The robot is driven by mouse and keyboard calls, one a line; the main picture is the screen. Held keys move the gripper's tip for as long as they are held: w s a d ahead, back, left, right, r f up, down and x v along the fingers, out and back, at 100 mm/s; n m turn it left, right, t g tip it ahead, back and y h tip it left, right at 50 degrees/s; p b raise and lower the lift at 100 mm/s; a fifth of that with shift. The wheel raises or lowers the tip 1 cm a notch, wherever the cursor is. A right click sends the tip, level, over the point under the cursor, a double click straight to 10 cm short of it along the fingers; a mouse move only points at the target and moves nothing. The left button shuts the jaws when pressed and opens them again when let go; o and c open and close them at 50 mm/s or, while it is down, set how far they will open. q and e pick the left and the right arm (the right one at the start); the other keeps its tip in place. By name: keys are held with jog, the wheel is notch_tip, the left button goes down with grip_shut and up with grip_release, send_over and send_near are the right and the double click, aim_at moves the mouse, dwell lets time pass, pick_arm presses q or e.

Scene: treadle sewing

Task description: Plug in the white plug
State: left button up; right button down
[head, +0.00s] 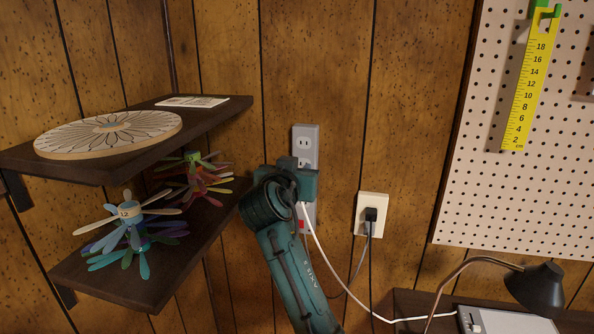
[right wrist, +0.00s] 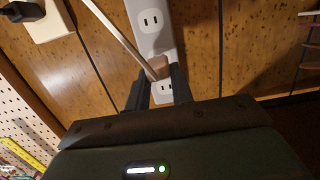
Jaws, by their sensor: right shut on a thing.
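The grey-white power strip (head: 305,134) is mounted upright on the wood wall, with a free socket showing near its top. My right gripper (head: 298,178) is in front of its middle and hides part of it. In the right wrist view the gripper's two fingers are closed on the white plug (right wrist: 158,67), which looks beige in shadow. The plug is close against the face of the strip (right wrist: 150,22), between two visible sockets. I cannot tell whether its prongs are in a socket. Its white cord (head: 324,253) runs down to the right. My left gripper is not in view.
A wall outlet (head: 360,230) with a black plug (head: 371,214) is to the right of the strip. Dark shelves (head: 225,108) with a round disc and colourful star-shaped items are close on the left. A desk lamp (head: 535,288) and pegboard (head: 520,190) are at the right.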

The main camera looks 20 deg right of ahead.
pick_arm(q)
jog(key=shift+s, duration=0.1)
pick_arm(e)
jog(key=shift+r+x, duration=0.15)
jog(key=shift+x, duration=0.5)
jog(key=shift+r+x, duration=0.15)
jog(key=shift+x, duration=0.45)
dwell(0.6)
jog(key=c, duration=1.1)
grip_release()
jog(key=shift+w, duration=0.15)
jog(key=shift+c, duration=0.2)
jog(key=shift+f, duration=0.1)
jog(key=shift+s+a, duration=0.25)
jog(key=shift+s, duration=0.15)
pick_arm(q)
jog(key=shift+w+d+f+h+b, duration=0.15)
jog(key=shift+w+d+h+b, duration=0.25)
jog(key=shift+b, duration=0.75)
pick_arm(e)
jog(key=v, duration=1.1)
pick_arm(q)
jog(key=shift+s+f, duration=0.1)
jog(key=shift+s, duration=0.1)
pick_arm(e)
jog(key=shift+d, duration=0.1)
